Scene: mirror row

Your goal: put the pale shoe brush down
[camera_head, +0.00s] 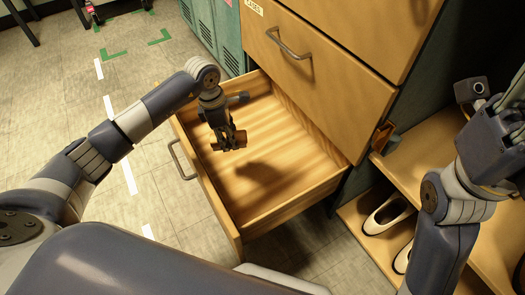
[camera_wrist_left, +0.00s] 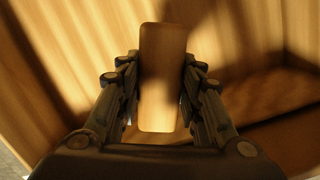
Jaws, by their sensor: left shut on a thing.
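The pale shoe brush (camera_wrist_left: 161,80) is a wooden block with rounded corners, upright between the fingers in the left wrist view. My left gripper (camera_wrist_left: 158,108) is shut on it, with a finger along each side. In the head view, my left gripper (camera_head: 229,138) points down over an open wooden drawer (camera_head: 203,183), and the brush (camera_head: 241,139) sticks out at its fingertips. A dark shadow lies on the drawer floor, apart from the brush, so it appears held above the floor. My right gripper (camera_head: 512,130) is at the right edge, partly cut off; its fingers are unclear.
The drawer floor (camera_head: 270,190) looks bare. A closed drawer front (camera_head: 310,65) with a metal handle rises above and behind. A wooden shelf unit (camera_head: 430,165) with pale shoes (camera_head: 385,213) stands right. Green lockers (camera_head: 229,40) stand behind. The tiled floor left is open.

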